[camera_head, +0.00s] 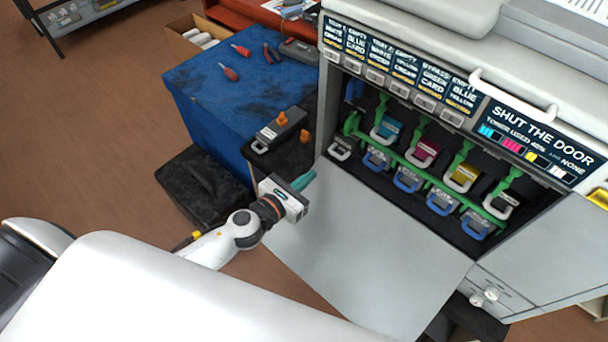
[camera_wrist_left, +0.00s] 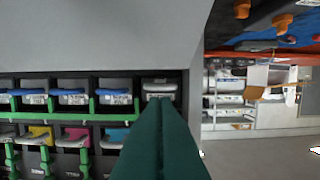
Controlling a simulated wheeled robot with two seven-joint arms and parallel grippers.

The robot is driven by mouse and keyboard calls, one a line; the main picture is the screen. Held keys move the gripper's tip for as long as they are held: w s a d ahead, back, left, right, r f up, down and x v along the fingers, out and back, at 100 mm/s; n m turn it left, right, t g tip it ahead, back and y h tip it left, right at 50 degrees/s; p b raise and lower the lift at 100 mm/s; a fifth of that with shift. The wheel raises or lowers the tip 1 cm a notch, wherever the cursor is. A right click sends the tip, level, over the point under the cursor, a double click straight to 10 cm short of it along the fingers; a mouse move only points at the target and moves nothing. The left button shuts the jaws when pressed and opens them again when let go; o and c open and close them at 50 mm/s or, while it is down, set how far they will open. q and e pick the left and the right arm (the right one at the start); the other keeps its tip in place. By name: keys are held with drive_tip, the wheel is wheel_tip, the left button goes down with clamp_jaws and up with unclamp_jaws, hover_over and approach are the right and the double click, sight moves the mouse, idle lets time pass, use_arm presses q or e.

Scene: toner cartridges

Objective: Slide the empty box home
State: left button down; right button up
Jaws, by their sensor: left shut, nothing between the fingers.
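A box with a pale grey handle (camera_head: 340,148) sits in the bottom left slot of the open printer, left of the blue-handled ones. I cannot tell how far it stands out. It also shows in the left wrist view (camera_wrist_left: 159,88), straight beyond my fingertips. My left gripper (camera_head: 305,180) has green fingers and hangs over the left edge of the lowered door, in front of that slot. Its fingers are closed together and empty in the left wrist view (camera_wrist_left: 160,101); whether they touch the box is unclear. My right gripper is not in view.
The lowered grey door (camera_head: 370,240) lies flat and clear. Green levers (camera_head: 425,160) and coloured cartridges (camera_head: 425,150) fill the bay. A grey box with orange knobs (camera_head: 278,130) lies on a dark surface left of the printer. A blue table (camera_head: 215,90) holds tools.

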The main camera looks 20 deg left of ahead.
use_arm(q)
drive_tip(key=x, duration=0.5)
drive_tip(key=shift+w, duration=0.15)
drive_tip(key=shift+w+d+f, duration=0.1)
drive_tip(key=shift+w+d, duration=0.15)
drive_tip(key=shift+w, duration=0.55)
drive_tip(key=shift+w+d, duration=0.1)
